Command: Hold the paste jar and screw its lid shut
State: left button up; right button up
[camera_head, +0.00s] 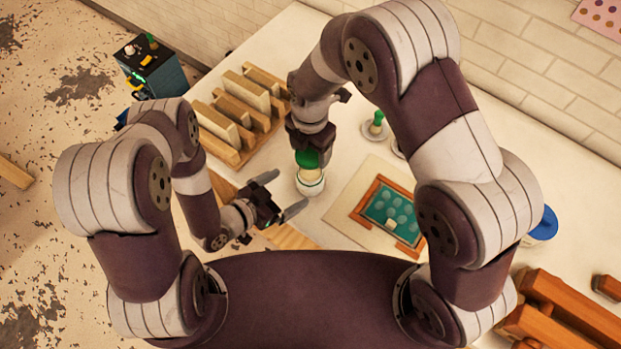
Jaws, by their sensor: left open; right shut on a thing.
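The paste jar (310,184) is a short pale jar standing upright on the white table near the middle of the head view. A green lid (308,159) is right above its mouth. My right gripper (308,150) points down from above and is shut on the green lid. I cannot tell whether the lid touches the jar's rim. My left gripper (281,194) is open and empty, with its two fingers pointing right toward the jar's left side. A small gap shows between its fingertips and the jar.
A wooden rack of upright boards (230,112) stands at the back left. A wood-framed green screen (391,213) lies on a pale board right of the jar. A small green-knobbed item (376,125) stands behind. A blue-topped container (545,223) and wooden blocks (560,305) are at right.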

pick_arm(q)
jog(key=x, duration=0.8)
jog(key=shift+s, duration=0.1)
pick_arm(e)
jog(key=shift+d, duration=0.1)
pick_arm(q)
jog(key=shift+w+d+f, duration=0.35)
jog(key=shift+w+d, duration=0.05)
jog(key=shift+w, duration=0.15)
jog(key=shift+c, duration=0.3)
jog(key=c, duration=1.4)
jog(key=shift+o, duration=0.2)
pick_arm(e)
send_over(310, 173)
jog(key=shift+f, duration=2.5)
jog(key=shift+f, duration=0.1)
jog(key=shift+f, duration=0.8)
jog(key=shift+f, duration=0.4)
